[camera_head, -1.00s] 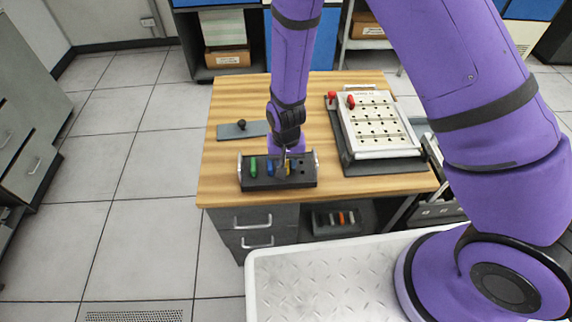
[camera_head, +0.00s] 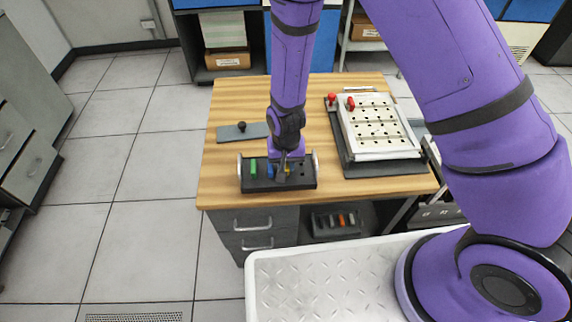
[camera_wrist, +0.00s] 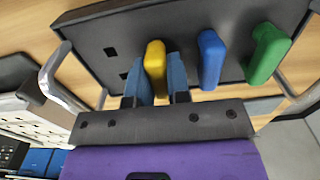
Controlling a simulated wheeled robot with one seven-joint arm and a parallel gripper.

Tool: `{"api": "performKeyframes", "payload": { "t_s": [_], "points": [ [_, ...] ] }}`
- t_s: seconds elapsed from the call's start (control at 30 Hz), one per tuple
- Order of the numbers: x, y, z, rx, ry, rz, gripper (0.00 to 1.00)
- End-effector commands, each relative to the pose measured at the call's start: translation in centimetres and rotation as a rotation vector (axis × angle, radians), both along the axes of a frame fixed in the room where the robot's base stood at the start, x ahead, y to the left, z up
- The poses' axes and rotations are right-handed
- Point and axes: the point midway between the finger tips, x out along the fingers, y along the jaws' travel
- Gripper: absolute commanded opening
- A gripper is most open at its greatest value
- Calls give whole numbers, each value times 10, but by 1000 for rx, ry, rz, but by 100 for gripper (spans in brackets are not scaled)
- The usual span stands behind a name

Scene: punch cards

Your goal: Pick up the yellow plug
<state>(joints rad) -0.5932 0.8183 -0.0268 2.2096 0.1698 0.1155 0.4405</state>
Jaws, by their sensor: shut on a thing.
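The yellow plug (camera_wrist: 155,62) stands in the dark rack (camera_wrist: 112,42), beside the blue plug (camera_wrist: 211,58) and the green plug (camera_wrist: 267,54). My gripper (camera_wrist: 158,80) has its two blue-grey fingers on either side of the yellow plug and is shut on it. In the head view my gripper (camera_head: 283,168) reaches down over the rack (camera_head: 278,184), and the yellow plug (camera_head: 288,169) is mostly hidden behind it. The green plug (camera_head: 254,168) and blue plug (camera_head: 269,170) are to its left.
The rack has a metal handle at each end and empty holes beside the yellow plug. A white punched panel (camera_head: 378,124) with red knobs lies at right on the wooden table (camera_head: 228,105). A grey plate (camera_head: 243,132) with a black knob lies behind the rack.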

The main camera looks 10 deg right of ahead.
Motion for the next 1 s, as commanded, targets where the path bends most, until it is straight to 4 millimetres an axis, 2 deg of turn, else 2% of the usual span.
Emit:
{"api": "performKeyframes", "payload": {
  "t_s": [0.17,0.6,1.0],
  "points": [
    [0,1,17,1,-1,1,0],
    [0,1,80,2,-2,1,0],
    [0,0,106,0,-1,1,0]
  ]
}}
